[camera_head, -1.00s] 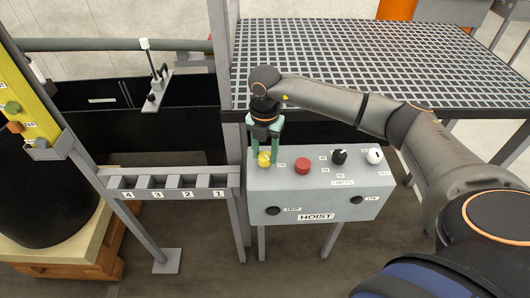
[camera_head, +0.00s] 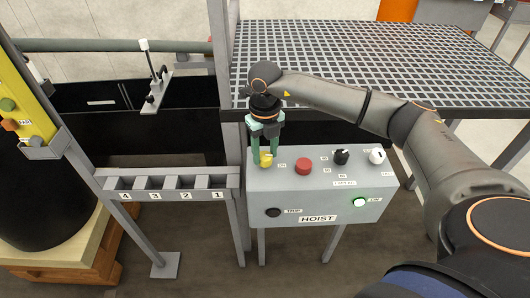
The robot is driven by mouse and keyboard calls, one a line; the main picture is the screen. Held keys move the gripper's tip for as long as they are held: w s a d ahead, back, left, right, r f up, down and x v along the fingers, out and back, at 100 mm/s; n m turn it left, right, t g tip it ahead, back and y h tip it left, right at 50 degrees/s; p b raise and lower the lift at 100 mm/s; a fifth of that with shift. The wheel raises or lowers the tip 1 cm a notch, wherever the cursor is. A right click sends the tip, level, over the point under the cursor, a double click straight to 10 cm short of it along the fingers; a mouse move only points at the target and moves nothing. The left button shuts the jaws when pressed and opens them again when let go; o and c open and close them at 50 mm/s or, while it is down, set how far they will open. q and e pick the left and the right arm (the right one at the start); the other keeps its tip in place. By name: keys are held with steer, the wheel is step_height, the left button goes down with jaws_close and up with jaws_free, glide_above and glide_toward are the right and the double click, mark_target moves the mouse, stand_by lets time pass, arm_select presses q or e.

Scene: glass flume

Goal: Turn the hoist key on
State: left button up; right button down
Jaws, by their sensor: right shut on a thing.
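The hoist box (camera_head: 330,218) is a grey panel labelled HOIST on legs at the centre. The yellow hoist key (camera_head: 266,160) is at the left of its top face. My right gripper (camera_head: 266,157) points down from above and is shut on the key, its green fingers on either side of it. The fingers partly hide the key. A lamp (camera_head: 359,202) on the right of the front face glows green. A dark lamp (camera_head: 273,212) is on the left of the front. My left gripper is not in view.
A red button (camera_head: 303,166), a black knob (camera_head: 342,157) and a white knob (camera_head: 377,156) stand right of the key. A grating platform (camera_head: 380,60) lies behind. A numbered slotted rack (camera_head: 172,195) and a yellow panel (camera_head: 22,100) are at the left.

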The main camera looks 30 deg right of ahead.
mark_target(264, 155)
steer(key=shift+n, duration=0.6)
steer(key=shift+c, duration=1.9)
jaws_free()
step_height(264, 155, up, 13)
steer(key=shift+f, duration=0.2)
steer(key=shift+a, duration=0.1)
